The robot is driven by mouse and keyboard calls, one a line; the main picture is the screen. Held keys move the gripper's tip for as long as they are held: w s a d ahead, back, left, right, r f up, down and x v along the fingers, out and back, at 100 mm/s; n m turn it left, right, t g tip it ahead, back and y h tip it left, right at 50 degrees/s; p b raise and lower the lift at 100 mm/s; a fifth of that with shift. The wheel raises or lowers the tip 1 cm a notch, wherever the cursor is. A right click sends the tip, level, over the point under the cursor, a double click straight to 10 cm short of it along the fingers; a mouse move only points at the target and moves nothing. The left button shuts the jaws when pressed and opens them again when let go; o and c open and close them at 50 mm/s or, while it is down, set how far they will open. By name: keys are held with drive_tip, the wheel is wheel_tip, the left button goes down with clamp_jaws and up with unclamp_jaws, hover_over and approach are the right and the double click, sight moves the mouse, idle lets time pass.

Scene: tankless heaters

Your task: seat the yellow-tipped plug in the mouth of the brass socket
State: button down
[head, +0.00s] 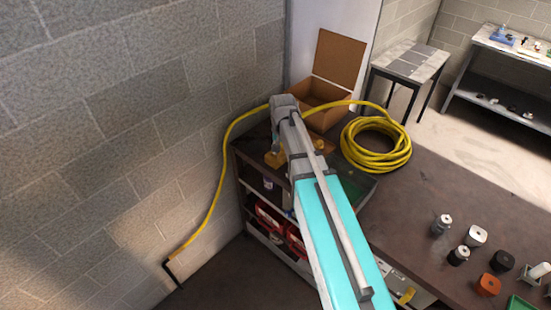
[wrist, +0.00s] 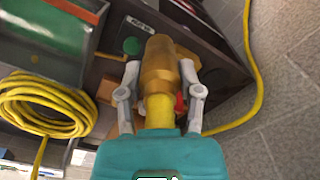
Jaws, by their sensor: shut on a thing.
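In the wrist view my gripper (wrist: 159,66) has its two grey fingers closed on either side of a stout piece. The part nearest the palm is bright yellow, which I take as the yellow-tipped plug (wrist: 159,111). A brass-coloured body (wrist: 157,62) lies in line beyond it, between and past the fingertips. I cannot tell where plug ends and socket begins, or whether they are joined; the mouth is hidden. In the head view my arm hides most of the gripper. A small yellow-brown part (head: 274,159) shows at its left, above the bench corner.
A yellow hose (head: 222,165) runs along the block wall to a coil (head: 376,146) on the bench (head: 440,190). An open cardboard box (head: 325,92) stands behind. Several small black, white and orange items, including an orange one (head: 488,285), stand at the right. The bench's middle is clear.

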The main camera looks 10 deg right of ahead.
drive_tip(key=shift+s+a+r, duration=0.15)
drive_tip(key=shift+s+a, duration=0.35)
drive_tip(key=shift+a, duration=0.05)
drive_tip(key=shift+w, duration=0.1)
drive_tip(key=w+f+b, duration=0.3)
drive_tip(key=w, duration=0.1)
drive_tip(key=w+d+f+b, duration=0.1)
drive_tip(key=w+f+b, duration=0.2)
drive_tip(key=w, duration=0.1)
drive_tip(key=w+f+b, duration=0.3)
drive_tip(key=w, duration=0.2)
drive_tip(key=shift+d, duration=0.2)
drive_tip(key=shift+w+f+b, duration=0.45)
drive_tip(key=shift+f+b, duration=0.15)
drive_tip(key=shift+f, duration=0.1)
drive_tip(key=shift+f+b, duration=1.35)
drive_tip(key=shift+b, duration=0.05)
